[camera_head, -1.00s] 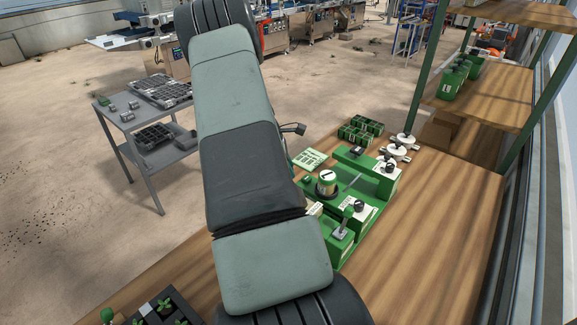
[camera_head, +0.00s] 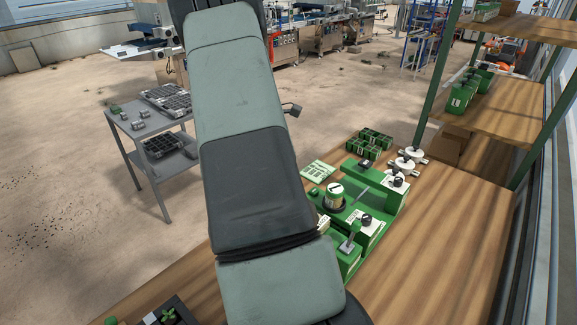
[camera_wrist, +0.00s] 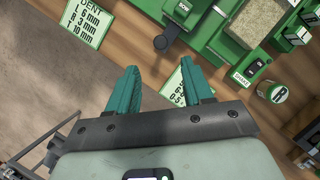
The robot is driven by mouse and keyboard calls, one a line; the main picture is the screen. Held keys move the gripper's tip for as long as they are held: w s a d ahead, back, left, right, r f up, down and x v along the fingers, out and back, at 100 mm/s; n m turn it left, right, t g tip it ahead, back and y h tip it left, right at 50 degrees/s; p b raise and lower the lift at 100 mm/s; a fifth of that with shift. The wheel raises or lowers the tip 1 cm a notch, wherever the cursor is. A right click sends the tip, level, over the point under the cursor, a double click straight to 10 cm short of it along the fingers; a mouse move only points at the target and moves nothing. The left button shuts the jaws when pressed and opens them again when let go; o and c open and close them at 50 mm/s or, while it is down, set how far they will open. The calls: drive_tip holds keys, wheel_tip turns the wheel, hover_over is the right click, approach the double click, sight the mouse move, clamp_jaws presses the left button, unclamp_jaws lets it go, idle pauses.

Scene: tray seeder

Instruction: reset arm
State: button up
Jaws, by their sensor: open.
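My gripper (camera_wrist: 160,92) shows in the wrist view with its two teal fingers apart and nothing between them. It is above the edge of the wooden bench, with floor below on the left. In the head view my arm crosses the middle of the picture and hides part of the bench; the gripper does not show there. The green tray seeder (camera_head: 352,215) stands on the bench to the right of my arm. Part of it also shows in the wrist view (camera_wrist: 215,35), at the upper right, apart from the fingers.
A grey cart (camera_head: 150,137) with trays stands on the floor at left. A seedling tray (camera_head: 180,305) sits at the bench's near left. A wooden shelf (camera_head: 510,115) with green boxes rises at right. The bench (camera_head: 440,240) is clear at right. A DENT sign (camera_wrist: 85,22) lies at upper left.

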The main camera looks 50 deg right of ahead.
drive_tip(key=shift+w+a+r, duration=0.1)
drive_tip(key=shift+a+r, duration=0.05)
drive_tip(key=shift+r, duration=0.3)
drive_tip(key=a+r+m+t, duration=0.4)
drive_tip(key=a+r+t, duration=0.2)
drive_tip(key=a+r, duration=1.6)
drive_tip(key=s+a+r+m+t+y, duration=0.2)
drive_tip(key=s+a+r+m+t, duration=0.15)
drive_tip(key=s+a, duration=0.8)
drive_tip(key=s+a+f+m+y, duration=0.1)
drive_tip(key=s+a, duration=0.4)
drive_tip(key=s, duration=0.2)
drive_tip(key=shift+a+g, duration=0.3)
drive_tip(key=shift+g, duration=0.05)
drive_tip(key=shift+s, duration=0.1)
